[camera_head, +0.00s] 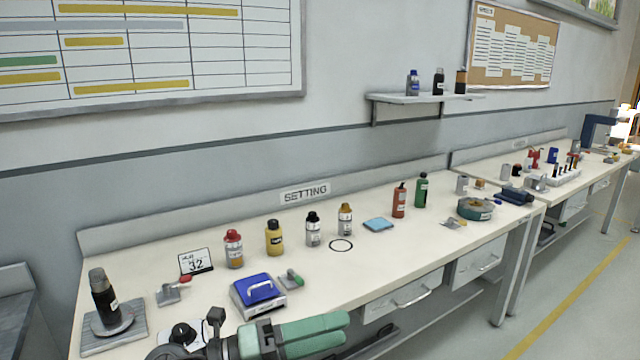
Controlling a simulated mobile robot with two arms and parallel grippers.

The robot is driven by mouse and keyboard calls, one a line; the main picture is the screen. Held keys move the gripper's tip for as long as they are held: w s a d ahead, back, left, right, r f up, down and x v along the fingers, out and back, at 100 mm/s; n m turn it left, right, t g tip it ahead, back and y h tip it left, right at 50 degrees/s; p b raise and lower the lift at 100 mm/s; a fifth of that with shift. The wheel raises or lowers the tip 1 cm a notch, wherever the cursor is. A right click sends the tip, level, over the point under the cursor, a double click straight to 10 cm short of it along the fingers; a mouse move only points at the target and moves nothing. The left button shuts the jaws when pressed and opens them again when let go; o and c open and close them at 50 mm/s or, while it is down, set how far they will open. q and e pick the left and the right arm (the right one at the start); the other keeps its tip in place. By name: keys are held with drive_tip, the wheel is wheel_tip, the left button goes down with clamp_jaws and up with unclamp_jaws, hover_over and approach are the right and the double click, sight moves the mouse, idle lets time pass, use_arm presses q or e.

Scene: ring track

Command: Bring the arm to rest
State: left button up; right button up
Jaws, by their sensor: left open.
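My left gripper (343,332) is at the bottom centre, in front of the near edge of the long bench (330,285). Its green fingers point right and it is open, with nothing seen between them. The dark wrist behind it runs off the bottom of the view. My right gripper is not in view.
Several bottles, such as a red-capped one (234,249) and a yellow one (275,238), stand along the bench. A dark bottle (104,298) stands on a plate at the left. Open floor (560,310) lies at the right.

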use_arm(q)
drive_tip(key=w+a+r+n+t+y, duration=0.1)
drive_tip(key=w+a+n+t+y, duration=0.1)
drive_tip(key=a+n+t+y, duration=0.45)
drive_tip(key=w+a+n+t+y, duration=0.2)
drive_tip(key=w+a+n+t, duration=0.15)
drive_tip(key=n+t, duration=0.7)
drive_tip(key=s+a+f+n+g+y, duration=0.4)
drive_tip(key=a+f+n+g+y, duration=0.45)
drive_tip(key=f+n, duration=0.6)
drive_tip(key=s+a+f+n+g+y, duration=0.15)
drive_tip(key=s+f+g, duration=0.35)
drive_tip(key=s+f, duration=0.5)
drive_tip(key=s+a+f+n+g, duration=0.2)
drive_tip(key=s+f+g, duration=0.4)
drive_tip(key=s, duration=0.8)
wheel_tip(320, 180, down, 24)
drive_tip(key=s+f+p, duration=0.1)
drive_tip(key=p, duration=0.1)
drive_tip(key=s+a+f+g, duration=0.1)
drive_tip(key=s+a+f, duration=0.1)
drive_tip(key=s+f, duration=1.3)
drive_tip(key=shift+s+a+f+p, duration=0.3)
drive_tip(key=shift+s+a+p, duration=0.1)
drive_tip(key=shift+s, duration=0.85)
